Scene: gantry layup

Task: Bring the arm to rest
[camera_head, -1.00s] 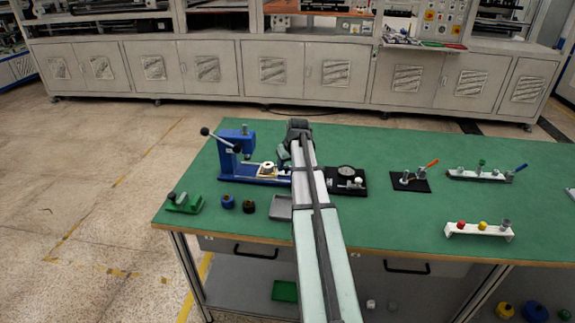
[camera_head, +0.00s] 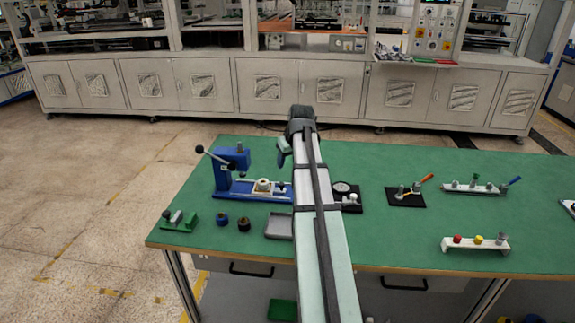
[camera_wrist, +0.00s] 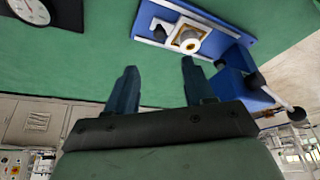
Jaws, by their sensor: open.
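My arm reaches over the green workbench (camera_head: 400,235) in the head view. My gripper (camera_wrist: 158,88) shows in the wrist view with its two dark fingers spread apart and nothing between them. In the head view the gripper (camera_head: 285,150) is mostly hidden behind my own arm, held above the bench. The blue lever press (camera_head: 222,182) stands to its left, with a white ring-shaped part on its bed. The press also shows in the wrist view (camera_wrist: 235,85), apart from the fingers.
A round dial gauge (camera_head: 342,188) on a black base sits right of my arm, partly hidden. A green fixture (camera_head: 180,222), two small round parts and a grey tray (camera_head: 279,226) lie at the left front. A white rack (camera_head: 475,245) stands at the right front. Grey cabinets line the back.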

